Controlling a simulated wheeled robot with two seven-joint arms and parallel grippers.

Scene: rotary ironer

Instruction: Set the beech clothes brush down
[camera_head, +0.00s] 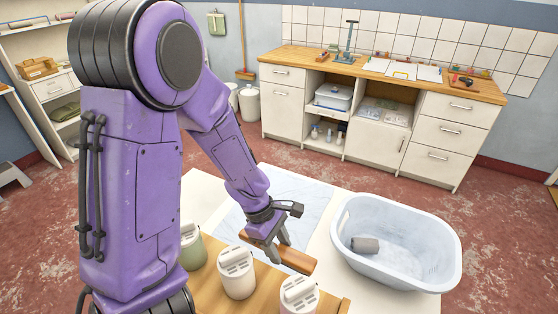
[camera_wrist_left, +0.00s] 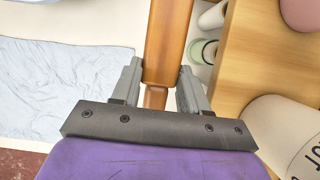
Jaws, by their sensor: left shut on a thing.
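The beech clothes brush (camera_head: 298,260) is a long orange-brown wooden piece. My left gripper (camera_head: 277,248) is shut on it, with a finger on each side. In the left wrist view the brush (camera_wrist_left: 168,38) runs up between the two grey fingers (camera_wrist_left: 158,85) to the top edge. It is at the border of the wooden board (camera_head: 205,292) and the white table top (camera_head: 318,243). I cannot tell whether its underside touches anything. My right gripper is not in view.
Three lidded canisters, one green (camera_head: 193,247) and two white (camera_head: 236,284), stand close to the brush. A pale blue cloth (camera_head: 285,195) lies behind it. A light blue basket (camera_head: 425,275) with a grey roll (camera_head: 365,245) inside stands right. A cabinet counter (camera_head: 340,68) is at the back.

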